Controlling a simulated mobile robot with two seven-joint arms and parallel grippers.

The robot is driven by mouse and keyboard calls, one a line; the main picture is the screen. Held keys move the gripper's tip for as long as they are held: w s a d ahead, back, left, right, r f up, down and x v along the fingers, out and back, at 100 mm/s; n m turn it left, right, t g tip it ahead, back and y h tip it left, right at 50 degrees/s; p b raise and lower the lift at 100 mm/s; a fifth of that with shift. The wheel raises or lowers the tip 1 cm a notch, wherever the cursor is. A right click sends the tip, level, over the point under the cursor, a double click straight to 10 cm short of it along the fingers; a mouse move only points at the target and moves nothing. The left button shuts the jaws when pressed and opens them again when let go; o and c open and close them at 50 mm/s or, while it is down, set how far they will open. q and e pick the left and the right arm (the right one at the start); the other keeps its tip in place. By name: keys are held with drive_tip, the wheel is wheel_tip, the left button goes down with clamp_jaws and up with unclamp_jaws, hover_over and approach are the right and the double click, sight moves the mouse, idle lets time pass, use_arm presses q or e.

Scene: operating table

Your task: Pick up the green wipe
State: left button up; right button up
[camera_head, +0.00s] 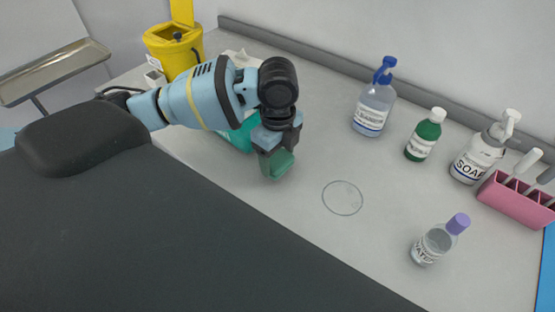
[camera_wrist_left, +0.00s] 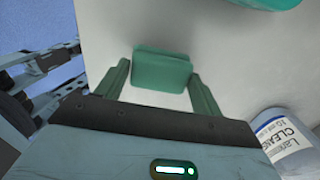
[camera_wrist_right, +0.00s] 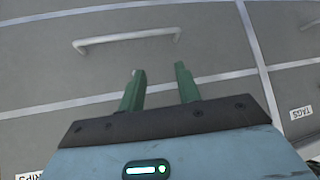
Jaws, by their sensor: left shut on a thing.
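The green wipe (camera_head: 281,165) is a small folded green piece at my left gripper's tips. My left gripper (camera_head: 276,158) is shut on it, pointing down over the table's left half. In the left wrist view the wipe (camera_wrist_left: 161,70) lies between the two fingers (camera_wrist_left: 161,88). I cannot tell whether it clears the tabletop. My right gripper (camera_wrist_right: 160,72) is open and empty in the right wrist view, in front of grey drawers; the head view does not show it.
A teal container (camera_head: 240,136) stands just behind my left gripper, partly hidden. A yellow bin (camera_head: 172,52) is at the back left. A blue-capped bottle (camera_head: 373,105), green bottle (camera_head: 424,137), soap bottle (camera_head: 477,160), pink rack (camera_head: 515,203) and purple-capped bottle (camera_head: 436,243) stand right. The drawn circle (camera_head: 343,183) is empty.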

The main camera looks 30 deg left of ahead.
use_arm(q)
drive_tip(key=s+r+p, duration=0.1)
drive_tip(key=s+r, duration=0.1)
drive_tip(key=s, duration=1.4)
drive_tip(key=shift+d+r, duration=0.25)
drive_tip(key=shift+d, duration=0.05)
use_arm(e)
drive_tip(key=shift+w+d+r, duration=0.15)
drive_tip(key=shift+w+r, duration=0.5)
drive_tip(key=shift+r, duration=0.05)
